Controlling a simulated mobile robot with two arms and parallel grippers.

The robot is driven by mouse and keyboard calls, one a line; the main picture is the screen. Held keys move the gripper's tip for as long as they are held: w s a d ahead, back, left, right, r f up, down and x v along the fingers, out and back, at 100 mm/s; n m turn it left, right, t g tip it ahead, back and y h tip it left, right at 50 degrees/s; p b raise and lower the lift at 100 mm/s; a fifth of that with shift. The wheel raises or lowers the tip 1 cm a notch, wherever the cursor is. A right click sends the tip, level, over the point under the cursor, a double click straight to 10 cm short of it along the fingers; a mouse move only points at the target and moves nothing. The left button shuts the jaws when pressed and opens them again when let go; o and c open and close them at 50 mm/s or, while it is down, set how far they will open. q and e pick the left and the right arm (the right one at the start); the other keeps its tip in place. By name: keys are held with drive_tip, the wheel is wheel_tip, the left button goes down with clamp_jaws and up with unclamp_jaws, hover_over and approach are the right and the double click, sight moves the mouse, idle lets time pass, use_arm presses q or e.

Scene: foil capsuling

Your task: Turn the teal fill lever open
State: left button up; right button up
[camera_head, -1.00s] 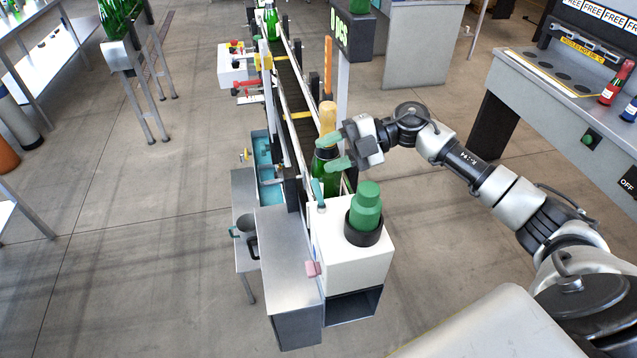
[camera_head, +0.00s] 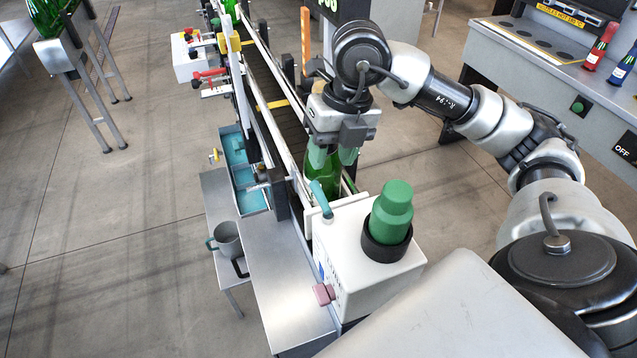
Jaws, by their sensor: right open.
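The teal fill lever (camera_head: 322,199) stands tilted at the far left corner of the white box machine (camera_head: 375,288), near the conveyor's end. My right gripper (camera_head: 333,157) points down just behind the lever, over a green bottle (camera_head: 319,182). Its green-tipped fingers are open around the upper part of the bottle; whether they touch it I cannot tell. The gripper hides the bottle's top. The fingers are apart from the lever. My left gripper is not in view.
A green stepped cap piece (camera_head: 391,211) sits in a black ring on the box. A pink knob (camera_head: 324,294) sticks out at its left. The conveyor (camera_head: 268,92) runs away behind. A grey mug (camera_head: 229,240) stands on the side shelf. Open floor lies left.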

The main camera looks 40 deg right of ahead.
sight(321, 192)
drive_tip(key=f, duration=0.2)
drive_tip(key=a+f+p, duration=0.1)
drive_tip(key=f, duration=0.2)
drive_tip(key=shift+w, duration=0.1)
drive_tip(key=f, duration=0.2)
drive_tip(key=shift+w+a+f+p, duration=0.25)
drive_tip(key=shift+a+f+p, duration=0.05)
drive_tip(key=shift+f, duration=0.1)
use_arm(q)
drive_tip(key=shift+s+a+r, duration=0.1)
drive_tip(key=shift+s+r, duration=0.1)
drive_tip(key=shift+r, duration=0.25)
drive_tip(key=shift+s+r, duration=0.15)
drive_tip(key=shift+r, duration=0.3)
use_arm(e)
clamp_jaws()
